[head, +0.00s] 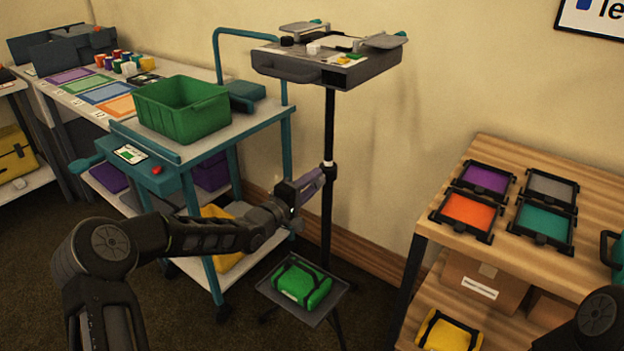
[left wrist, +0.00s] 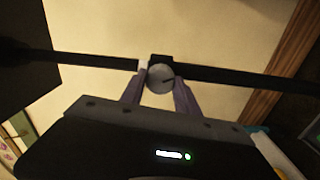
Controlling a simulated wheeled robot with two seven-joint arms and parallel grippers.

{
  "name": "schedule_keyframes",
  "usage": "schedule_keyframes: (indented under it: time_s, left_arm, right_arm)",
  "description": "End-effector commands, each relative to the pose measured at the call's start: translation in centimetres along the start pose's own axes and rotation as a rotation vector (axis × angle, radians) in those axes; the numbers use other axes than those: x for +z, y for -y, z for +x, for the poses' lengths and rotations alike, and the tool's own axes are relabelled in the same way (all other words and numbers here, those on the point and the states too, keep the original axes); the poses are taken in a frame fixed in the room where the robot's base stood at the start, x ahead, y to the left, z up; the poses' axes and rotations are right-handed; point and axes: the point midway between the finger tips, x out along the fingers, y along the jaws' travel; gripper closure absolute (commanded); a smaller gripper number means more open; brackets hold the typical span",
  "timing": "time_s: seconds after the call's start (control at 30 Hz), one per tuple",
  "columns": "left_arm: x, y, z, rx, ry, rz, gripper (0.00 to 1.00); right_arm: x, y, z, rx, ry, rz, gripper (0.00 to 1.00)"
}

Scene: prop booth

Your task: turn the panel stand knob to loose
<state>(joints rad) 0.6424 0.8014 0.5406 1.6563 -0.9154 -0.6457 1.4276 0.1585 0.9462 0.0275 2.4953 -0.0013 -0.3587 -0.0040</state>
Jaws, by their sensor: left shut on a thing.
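The panel stand has a thin black pole (head: 329,120) that carries a grey panel box (head: 322,70) on top. In the left wrist view the pole (left wrist: 225,75) runs across the picture, with a white band beside the knob. The knob (left wrist: 160,76) is round and pale grey with a dark mark on its face. My left gripper (head: 322,174) is at the pole, at mid height. In the left wrist view its purple fingers (left wrist: 160,88) are shut on the knob, one on each side. My right gripper is out of view; only part of that arm shows at the lower right.
A teal cart (head: 180,154) with a green bin (head: 181,108) stands left of the pole. A low tray (head: 334,287) with a green bag (head: 302,285) is near the stand's foot. A wooden shelf (head: 540,164) with coloured trays is at right. The wall is close behind.

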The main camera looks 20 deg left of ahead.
Motion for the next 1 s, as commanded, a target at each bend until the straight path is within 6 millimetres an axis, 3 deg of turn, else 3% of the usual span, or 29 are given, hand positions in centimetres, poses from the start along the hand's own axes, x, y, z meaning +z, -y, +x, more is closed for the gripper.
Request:
schedule_keyframes:
  time_s: [0.4, 0.97, 1.0]
  left_arm:
    - [-0.09, 0.14, -0.04, -0.002, -0.002, -0.259, 1.00]
    - [-0.04, 0.18, -0.03, -0.002, -0.001, -0.302, 1.00]
    - [-0.04, 0.18, -0.03, -0.002, -0.001, -0.302, 0.61]
  right_arm:
    - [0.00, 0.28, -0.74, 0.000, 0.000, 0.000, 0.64]
    - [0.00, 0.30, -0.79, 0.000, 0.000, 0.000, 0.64]
    - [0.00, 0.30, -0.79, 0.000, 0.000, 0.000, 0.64]
